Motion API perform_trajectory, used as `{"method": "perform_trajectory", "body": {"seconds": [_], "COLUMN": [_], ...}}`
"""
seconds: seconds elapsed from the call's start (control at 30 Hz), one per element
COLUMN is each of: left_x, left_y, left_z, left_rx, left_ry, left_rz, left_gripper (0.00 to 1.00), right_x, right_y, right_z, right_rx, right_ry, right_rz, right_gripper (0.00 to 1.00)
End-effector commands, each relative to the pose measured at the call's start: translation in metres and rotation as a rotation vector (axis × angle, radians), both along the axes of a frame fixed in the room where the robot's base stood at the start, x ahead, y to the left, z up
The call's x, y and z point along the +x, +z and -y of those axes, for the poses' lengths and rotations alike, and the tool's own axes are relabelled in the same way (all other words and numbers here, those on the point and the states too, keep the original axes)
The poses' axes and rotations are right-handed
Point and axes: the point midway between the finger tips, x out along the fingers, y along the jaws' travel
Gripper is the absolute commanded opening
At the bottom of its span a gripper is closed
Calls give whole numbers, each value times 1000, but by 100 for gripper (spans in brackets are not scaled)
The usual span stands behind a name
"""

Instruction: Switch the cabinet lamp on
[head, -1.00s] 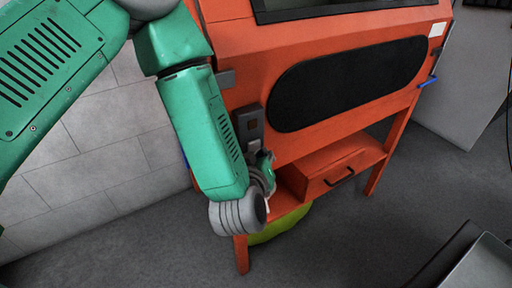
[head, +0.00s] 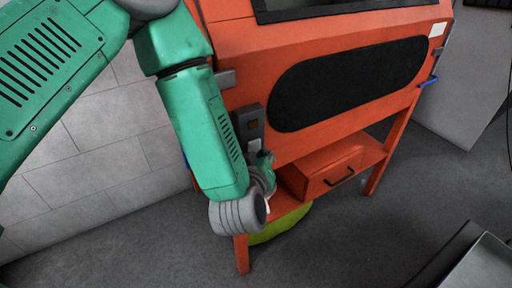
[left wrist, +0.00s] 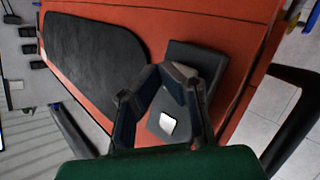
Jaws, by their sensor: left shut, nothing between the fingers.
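The orange cabinet (head: 310,95) stands ahead with a dark grey switch box (head: 251,122) on its front, left of the black oval panel. The box carries a small brown square and, below it, a pale patch (head: 254,145). In the left wrist view the box (left wrist: 200,62) lies behind the fingers, and a bright white patch (left wrist: 168,123) shows between them. My left gripper (head: 266,160) is just below the box, partly hidden by my wrist. Its fingers (left wrist: 174,74) are shut and empty, close to the box; contact cannot be told. My right gripper is not in view.
A drawer (head: 335,172) with a dark handle sits on the cabinet's lower shelf. A yellow-green round thing (head: 281,225) is under it. A grey tile wall (head: 100,160) stands at left. The floor in front is clear; a grey surface (head: 480,268) is at lower right.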

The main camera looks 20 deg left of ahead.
Motion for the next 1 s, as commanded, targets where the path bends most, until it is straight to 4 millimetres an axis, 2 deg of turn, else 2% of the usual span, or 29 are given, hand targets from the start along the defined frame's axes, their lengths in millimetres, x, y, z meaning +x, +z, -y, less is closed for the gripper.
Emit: {"method": "perform_trajectory", "body": {"seconds": [1.0], "left_x": [5], "left_y": [2], "left_z": [-8], "left_rx": [0], "left_ry": [0], "left_rz": [0], "left_gripper": [0], "right_x": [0], "right_y": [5], "right_z": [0], "right_rx": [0], "right_ry": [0], "right_rz": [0], "right_gripper": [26]}}
